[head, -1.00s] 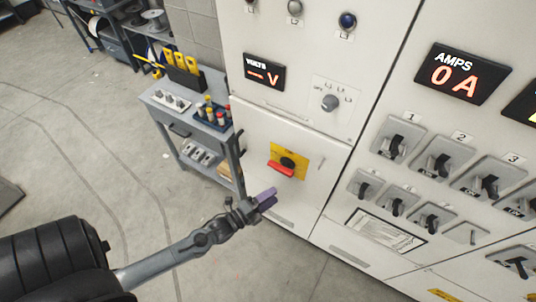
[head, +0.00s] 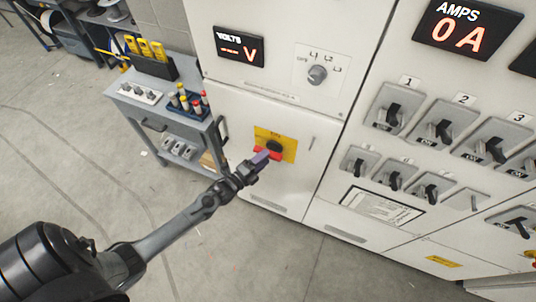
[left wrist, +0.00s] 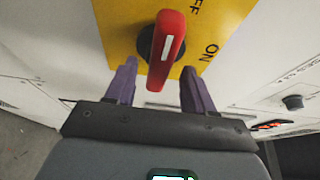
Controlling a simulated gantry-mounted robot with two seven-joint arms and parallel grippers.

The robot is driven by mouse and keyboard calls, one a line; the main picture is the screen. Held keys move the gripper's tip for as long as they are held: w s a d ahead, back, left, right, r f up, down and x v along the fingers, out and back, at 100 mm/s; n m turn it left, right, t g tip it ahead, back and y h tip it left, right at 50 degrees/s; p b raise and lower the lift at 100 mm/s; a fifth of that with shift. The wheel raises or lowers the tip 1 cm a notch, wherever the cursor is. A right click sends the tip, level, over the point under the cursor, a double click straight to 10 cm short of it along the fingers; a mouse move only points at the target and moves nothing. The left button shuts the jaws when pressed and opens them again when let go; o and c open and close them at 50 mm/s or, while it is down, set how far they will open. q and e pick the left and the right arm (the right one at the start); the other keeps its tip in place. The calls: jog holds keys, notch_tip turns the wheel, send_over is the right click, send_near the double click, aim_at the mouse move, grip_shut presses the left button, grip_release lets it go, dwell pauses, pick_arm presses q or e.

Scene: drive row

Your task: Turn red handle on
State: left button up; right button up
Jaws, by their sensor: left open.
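The red handle (left wrist: 167,50) is on a black hub over a yellow plate (left wrist: 110,22) on the white cabinet front. In the left wrist view the handle stands nearly upright in the picture, between my two purple fingertips. The plate's ON label (left wrist: 211,51) is right of the handle, and part of an OFF label is above it. My left gripper (left wrist: 157,85) is open, with one finger on each side of the handle and gaps visible. In the head view my left gripper (head: 262,160) partly covers the red handle (head: 276,153). My right gripper is not in view.
A grey tool cart (head: 160,112) with bottles and yellow tools stands left of the cabinet. A selector knob (head: 317,73) and a volts display (head: 239,47) are above the plate. Several grey breaker switches (head: 437,127) are to the right.

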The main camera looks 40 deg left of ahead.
pick_arm(q)
jog(key=shift+w+d, duration=0.15)
jog(key=shift+w, duration=1.35)
jog(key=shift+c, duration=0.4)
grip_shut()
